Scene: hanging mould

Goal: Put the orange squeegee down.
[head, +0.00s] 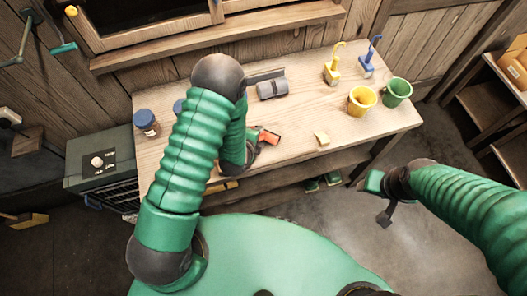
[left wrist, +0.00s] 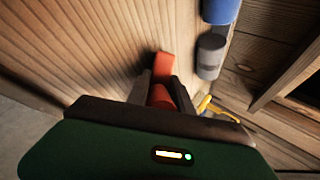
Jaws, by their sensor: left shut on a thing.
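The orange squeegee (head: 270,140) is at the front part of the wooden workbench (head: 300,118), left of centre. My left gripper (head: 258,145) is shut on it. In the left wrist view the orange squeegee (left wrist: 163,63) shows between the two dark fingers (left wrist: 161,92) and sticks out beyond them, over the bench boards. I cannot tell whether it touches the bench top. My left forearm hides part of the bench to its left. My right gripper (head: 377,200) is empty, with its fingers apart, in front of the bench's right end.
A grey cylinder (head: 272,88) lies behind the squeegee. A small cream block (head: 322,138) lies to its right. A yellow bucket (head: 362,100), a green bucket (head: 397,92), a yellow brush (head: 332,70) and a blue brush (head: 367,66) stand farther right. A blue-lidded jar (head: 147,122) stands left.

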